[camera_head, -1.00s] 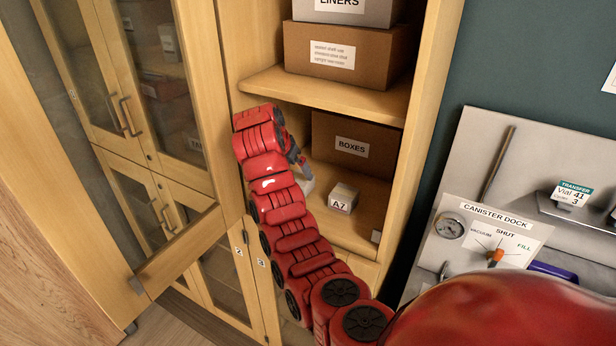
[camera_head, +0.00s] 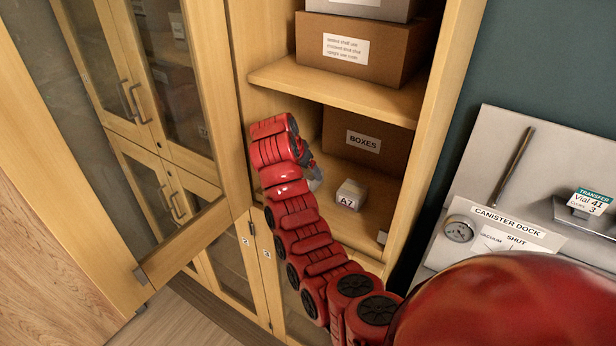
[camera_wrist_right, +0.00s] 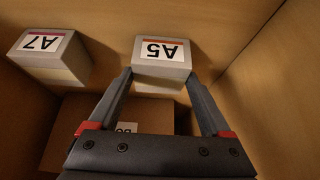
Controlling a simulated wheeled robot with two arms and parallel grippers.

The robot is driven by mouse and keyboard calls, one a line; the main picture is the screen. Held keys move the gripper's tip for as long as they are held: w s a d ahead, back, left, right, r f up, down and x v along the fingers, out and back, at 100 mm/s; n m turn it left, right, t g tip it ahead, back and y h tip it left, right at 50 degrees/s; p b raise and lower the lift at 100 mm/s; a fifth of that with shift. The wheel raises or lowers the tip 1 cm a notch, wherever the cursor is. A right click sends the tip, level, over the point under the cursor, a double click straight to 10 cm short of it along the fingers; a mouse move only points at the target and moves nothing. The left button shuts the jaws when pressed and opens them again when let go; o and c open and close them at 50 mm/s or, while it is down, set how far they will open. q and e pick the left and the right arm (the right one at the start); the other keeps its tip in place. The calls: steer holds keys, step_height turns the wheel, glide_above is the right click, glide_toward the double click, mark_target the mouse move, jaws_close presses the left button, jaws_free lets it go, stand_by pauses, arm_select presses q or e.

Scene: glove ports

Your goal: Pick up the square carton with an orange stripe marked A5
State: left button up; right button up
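The square carton marked A5 (camera_wrist_right: 162,60), pale grey with an orange stripe on its white label, shows upside down at the top middle of the right wrist view. My right gripper (camera_wrist_right: 160,76) is open. Its two fingertips reach the carton's left and right edges; I cannot tell whether they touch it. In the head view my right gripper (camera_head: 315,176) is inside the cabinet, left of the A7 carton, partly hidden by my red arm. The A5 carton is hidden there. My left gripper is not in view.
A similar A7 carton (camera_head: 350,195) stands close by; it also shows in the right wrist view (camera_wrist_right: 48,58). A brown BOXES carton (camera_head: 365,140) is on the same shelf. A shelf board (camera_head: 340,92) lies above, and an open glass door (camera_head: 100,130) stands left.

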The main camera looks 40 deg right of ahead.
steer(key=shift+w+d+f, duration=0.1)
steer(key=shift+d+f, duration=0.15)
steer(key=shift+d, duration=0.1)
steer(key=c, duration=0.7)
steer(key=shift+c, duration=0.2)
